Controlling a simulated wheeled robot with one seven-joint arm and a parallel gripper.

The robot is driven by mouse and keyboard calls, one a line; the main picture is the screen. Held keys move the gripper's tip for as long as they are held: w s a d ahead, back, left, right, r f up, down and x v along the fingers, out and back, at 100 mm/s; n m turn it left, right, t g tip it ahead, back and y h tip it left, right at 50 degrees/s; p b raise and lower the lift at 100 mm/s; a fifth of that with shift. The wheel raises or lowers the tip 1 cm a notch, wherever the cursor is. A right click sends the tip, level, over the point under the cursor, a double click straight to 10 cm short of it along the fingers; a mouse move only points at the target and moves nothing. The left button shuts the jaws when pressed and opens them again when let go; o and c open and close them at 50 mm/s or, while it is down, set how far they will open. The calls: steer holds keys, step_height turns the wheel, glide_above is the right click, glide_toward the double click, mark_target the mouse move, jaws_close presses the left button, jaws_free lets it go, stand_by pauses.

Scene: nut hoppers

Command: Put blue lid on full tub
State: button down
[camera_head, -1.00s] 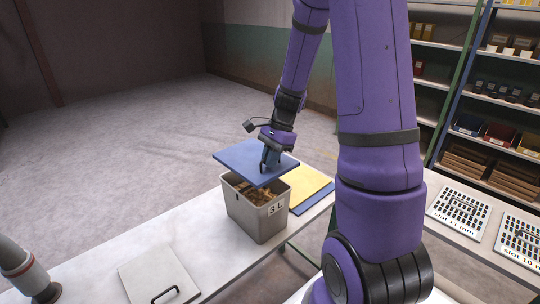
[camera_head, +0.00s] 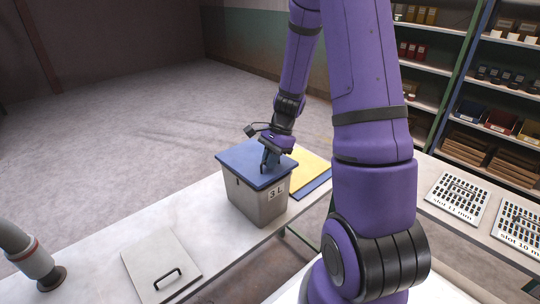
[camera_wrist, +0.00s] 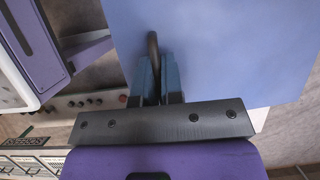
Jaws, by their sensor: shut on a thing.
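The blue lid (camera_head: 243,163) lies over the top of the grey tub (camera_head: 255,205), which is marked "3 L". The lid looks level and covers the opening, so the contents are hidden. My gripper (camera_head: 270,163) is shut on the lid's handle at the lid's right part. In the wrist view the blue lid (camera_wrist: 225,45) fills the upper right, and my gripper's fingers (camera_wrist: 157,80) are closed around the dark handle (camera_wrist: 152,45). I cannot tell whether the lid is fully seated on the rim.
A yellow lid (camera_head: 308,170) lies on a blue one just right of the tub. A grey lid with a black handle (camera_head: 160,267) lies on the bench (camera_head: 100,262) at front left. Slotted plates (camera_head: 457,198) are on the right bench. Shelves stand behind.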

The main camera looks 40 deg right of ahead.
steer(key=shift+f, duration=1.3)
steer(key=c, duration=1.2)
jaws_free()
steer(key=shift+o, duration=0.2)
steer(key=v, duration=1)
steer(key=shift+d+r, duration=0.25)
steer(key=shift+r, duration=0.05)
